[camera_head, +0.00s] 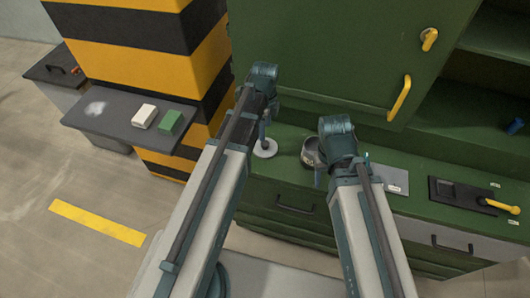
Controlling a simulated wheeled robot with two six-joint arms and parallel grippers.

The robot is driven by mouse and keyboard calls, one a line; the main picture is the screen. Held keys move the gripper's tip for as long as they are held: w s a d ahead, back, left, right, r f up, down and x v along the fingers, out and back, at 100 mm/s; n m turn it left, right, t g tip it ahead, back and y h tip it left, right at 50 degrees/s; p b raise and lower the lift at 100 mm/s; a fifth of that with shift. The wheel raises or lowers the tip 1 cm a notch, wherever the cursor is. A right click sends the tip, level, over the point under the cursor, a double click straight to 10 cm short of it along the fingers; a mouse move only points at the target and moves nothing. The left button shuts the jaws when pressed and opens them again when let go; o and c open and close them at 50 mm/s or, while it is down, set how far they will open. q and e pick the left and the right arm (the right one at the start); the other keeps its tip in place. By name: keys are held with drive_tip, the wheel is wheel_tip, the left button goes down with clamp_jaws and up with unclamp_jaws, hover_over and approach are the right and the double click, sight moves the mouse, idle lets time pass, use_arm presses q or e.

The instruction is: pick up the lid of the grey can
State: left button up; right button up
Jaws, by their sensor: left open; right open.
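A grey can (309,151) stands on the green bench top, partly hidden behind my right arm. Its dark round opening faces up, as far as it shows. A pale round disc (265,149), which looks like the lid, lies flat on the bench to the left of the can. My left gripper (264,128) points down just above the disc and is open; whether it touches the disc I cannot tell. My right gripper (321,176) is by the can, open and largely hidden by its own arm.
A green cabinet (330,50) with yellow handles rises behind the bench. A black plate with a yellow lever (500,206) is at the right. A grey shelf (100,122) at the left holds a white block (144,116) and a green block (171,122).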

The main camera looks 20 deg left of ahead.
sight(265, 143)
use_arm(q)
drive_tip(key=shift+f+b, duration=0.35)
drive_tip(key=shift+f, duration=0.5)
use_arm(e)
drive_tip(key=shift+f, duration=0.85)
use_arm(q)
drive_tip(key=f+b, duration=0.5)
drive_tip(key=shift+s+f, duration=0.15)
drive_tip(key=shift+s, duration=0.15)
use_arm(e)
wheel_tip(265, 143, down, 5)
drive_tip(key=shift+f, duration=0.1)
use_arm(q)
drive_tip(key=shift+c, duration=0.2)
clamp_jaws()
